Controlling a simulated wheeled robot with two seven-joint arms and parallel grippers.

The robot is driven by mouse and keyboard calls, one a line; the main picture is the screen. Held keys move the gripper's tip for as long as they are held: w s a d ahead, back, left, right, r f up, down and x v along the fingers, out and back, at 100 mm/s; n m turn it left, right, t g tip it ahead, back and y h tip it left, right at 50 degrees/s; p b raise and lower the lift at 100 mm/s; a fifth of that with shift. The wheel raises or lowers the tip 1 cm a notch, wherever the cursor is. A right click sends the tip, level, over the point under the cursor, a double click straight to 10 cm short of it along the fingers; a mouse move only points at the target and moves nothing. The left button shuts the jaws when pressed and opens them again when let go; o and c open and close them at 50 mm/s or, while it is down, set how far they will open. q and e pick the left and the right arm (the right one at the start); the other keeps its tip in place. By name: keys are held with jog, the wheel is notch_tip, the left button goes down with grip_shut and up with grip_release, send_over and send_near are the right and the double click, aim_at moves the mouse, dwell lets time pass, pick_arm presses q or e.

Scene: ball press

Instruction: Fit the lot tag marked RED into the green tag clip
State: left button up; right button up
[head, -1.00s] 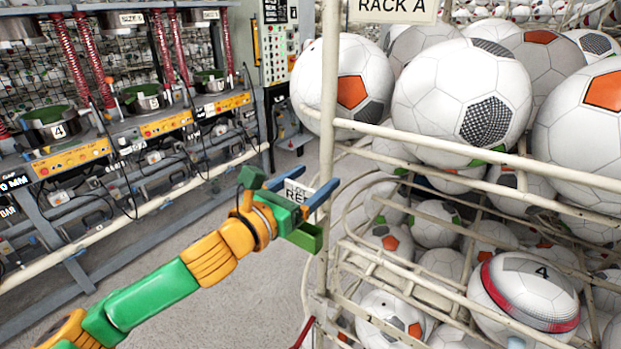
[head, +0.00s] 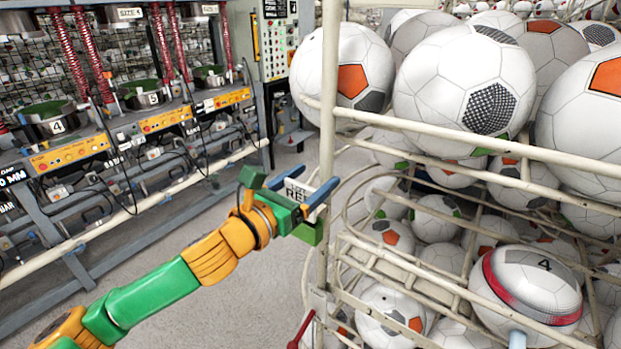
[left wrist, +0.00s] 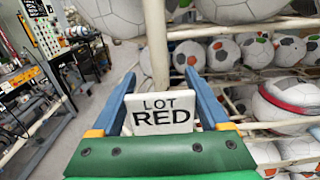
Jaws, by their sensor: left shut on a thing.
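The white lot tag (head: 296,192) is held between the blue fingers of my left gripper (head: 303,184). In the left wrist view the lot tag (left wrist: 162,115) faces the camera, reads LOT RED and stands upright between the fingers (left wrist: 160,77). The gripper and tag are in the air just left of the rack's front post. I cannot make out the green tag clip. A pale blue-grey tip (head: 517,339) at the bottom edge may be a fingertip of my right gripper; the rest is out of frame.
A cream wire rack (head: 327,120) full of soccer balls fills the right side. A ball marked 4 (head: 530,285) lies low in it. A red handle (head: 302,330) is near the rack's foot. A press bench (head: 100,155) runs along the left. Grey floor (head: 240,290) lies between.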

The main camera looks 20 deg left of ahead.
pick_arm(q)
jog(key=shift+f+b, duration=1.4)
jog(key=shift+f, duration=0.55)
jog(key=o, duration=1.2)
jog(key=b+v, duration=0.3)
jog(key=v, duration=0.4)
jog(key=shift+r, duration=0.1)
